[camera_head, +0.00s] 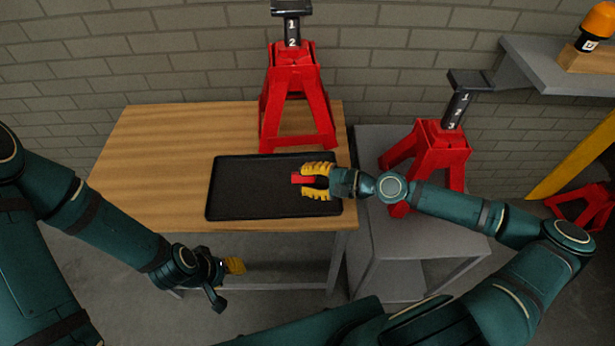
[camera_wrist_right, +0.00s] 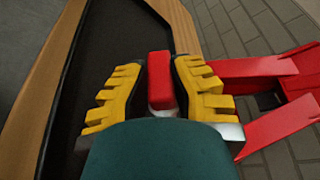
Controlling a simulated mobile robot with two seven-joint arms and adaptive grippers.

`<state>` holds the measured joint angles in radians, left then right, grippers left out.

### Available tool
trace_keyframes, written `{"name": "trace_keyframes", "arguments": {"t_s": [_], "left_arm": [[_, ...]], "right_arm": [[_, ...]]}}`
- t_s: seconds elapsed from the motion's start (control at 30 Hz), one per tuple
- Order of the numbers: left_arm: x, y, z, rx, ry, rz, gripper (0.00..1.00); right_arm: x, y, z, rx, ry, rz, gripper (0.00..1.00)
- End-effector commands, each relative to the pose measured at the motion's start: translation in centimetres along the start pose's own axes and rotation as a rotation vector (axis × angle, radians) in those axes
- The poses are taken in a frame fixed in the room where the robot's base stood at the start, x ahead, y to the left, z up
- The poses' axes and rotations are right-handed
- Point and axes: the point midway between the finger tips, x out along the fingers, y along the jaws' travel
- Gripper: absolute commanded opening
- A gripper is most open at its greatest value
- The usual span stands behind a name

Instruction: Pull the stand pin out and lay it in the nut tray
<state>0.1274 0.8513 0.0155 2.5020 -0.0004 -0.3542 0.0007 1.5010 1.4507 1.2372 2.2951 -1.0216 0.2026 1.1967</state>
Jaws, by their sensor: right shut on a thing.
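The stand pin (camera_head: 301,179) has a red grip and sits between the yellow fingers of my right gripper (camera_head: 306,181), which is shut on it over the right part of the black nut tray (camera_head: 242,188). In the right wrist view the pin's red grip (camera_wrist_right: 160,80) stands between both fingers, with a little pale metal at its base; the rest is hidden. The tray (camera_wrist_right: 112,35) shows below and to the left there. I cannot tell the gap between pin and tray. My left gripper (camera_head: 228,266) hangs in front of the table; its finger opening is unclear.
The tray lies on a wooden table (camera_head: 150,160). A red jack stand (camera_head: 292,90) stands behind the tray. Another red stand (camera_head: 440,150) is on a grey bench (camera_head: 440,235) to the right, close to my right arm. The table's left part is clear.

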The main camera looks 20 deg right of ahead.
Motion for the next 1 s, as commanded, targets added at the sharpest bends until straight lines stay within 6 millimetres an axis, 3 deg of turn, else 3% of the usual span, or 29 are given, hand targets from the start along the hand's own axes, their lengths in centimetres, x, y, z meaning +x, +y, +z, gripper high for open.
{"name": "trace_keyframes", "arguments": {"t_s": [0.43,0.47,0.5,0.53,1.0], "left_arm": [[0.57,-0.2,-0.13,0.0,0.005,0.0,0.47],[0.57,-0.21,-0.13,0.0,0.005,0.0,0.47],[0.57,-0.21,-0.12,0.0,0.005,0.0,0.47],[0.58,-0.21,-0.12,0.0,0.005,0.0,0.47],[0.58,-0.21,-0.11,0.0,0.004,0.0,0.47]], "right_arm": [[0.11,0.46,-0.33,-0.002,0.0,-0.001,0.0],[0.11,0.46,-0.33,-0.002,0.0,-0.001,0.3],[0.12,0.46,-0.33,-0.002,0.0,-0.001,0.44],[0.12,0.47,-0.33,-0.002,0.0,-0.001,0.48],[-0.41,0.51,-0.44,0.001,0.003,-0.001,0.48]]}}
